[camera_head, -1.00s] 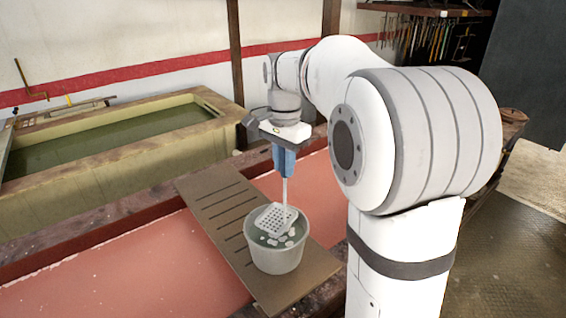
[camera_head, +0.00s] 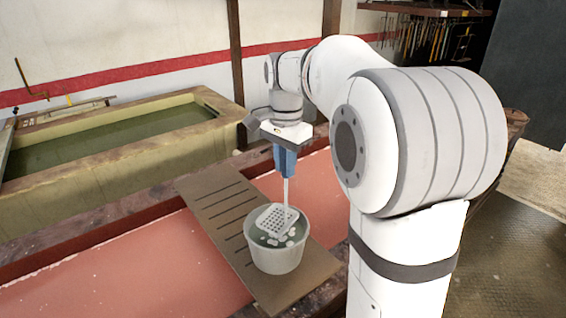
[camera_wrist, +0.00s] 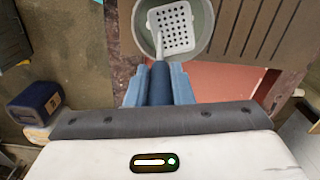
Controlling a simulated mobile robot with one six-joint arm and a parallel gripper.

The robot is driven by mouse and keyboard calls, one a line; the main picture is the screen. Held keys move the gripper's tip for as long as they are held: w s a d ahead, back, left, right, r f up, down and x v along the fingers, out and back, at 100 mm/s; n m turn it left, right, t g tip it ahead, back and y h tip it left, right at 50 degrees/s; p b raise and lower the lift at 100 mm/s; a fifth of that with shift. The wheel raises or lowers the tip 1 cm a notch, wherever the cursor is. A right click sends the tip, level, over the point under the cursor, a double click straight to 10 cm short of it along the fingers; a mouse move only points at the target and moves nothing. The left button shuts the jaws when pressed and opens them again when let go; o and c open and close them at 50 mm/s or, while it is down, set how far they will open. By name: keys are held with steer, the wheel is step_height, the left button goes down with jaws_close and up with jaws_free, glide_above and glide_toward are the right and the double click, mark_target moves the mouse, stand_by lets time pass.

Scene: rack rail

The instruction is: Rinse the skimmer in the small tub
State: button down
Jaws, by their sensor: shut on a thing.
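The skimmer (camera_head: 276,219) has a white perforated square head on a pale stem. Its head is tilted inside the small grey tub (camera_head: 276,261), at the water, where several white bits float. My gripper (camera_head: 286,160) is above the tub, shut on the skimmer's handle, which points upward. In the wrist view the skimmer head (camera_wrist: 174,28) lies within the rim of the tub (camera_wrist: 208,14), and the gripper's blue fingers (camera_wrist: 158,84) close around the dark handle. How deep the lower edge of the head sits is hard to tell.
The tub stands on a slotted brown board (camera_head: 216,213) laid across a long trough of reddish liquid (camera_head: 120,262). A stone basin of green water (camera_head: 110,141) is behind at left. A dark blue object (camera_wrist: 36,103) shows in the wrist view. Tools hang at the back right.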

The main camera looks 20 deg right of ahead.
steer(key=s+d+b, duration=0.2)
steer(key=s+d, duration=0.3)
steer(key=s, duration=0.7)
steer(key=s+d+b, duration=0.3)
steer(key=s+d, duration=0.2)
steer(key=s, duration=0.8)
steer(key=shift+d, duration=0.15)
steer(key=shift+w, duration=0.1)
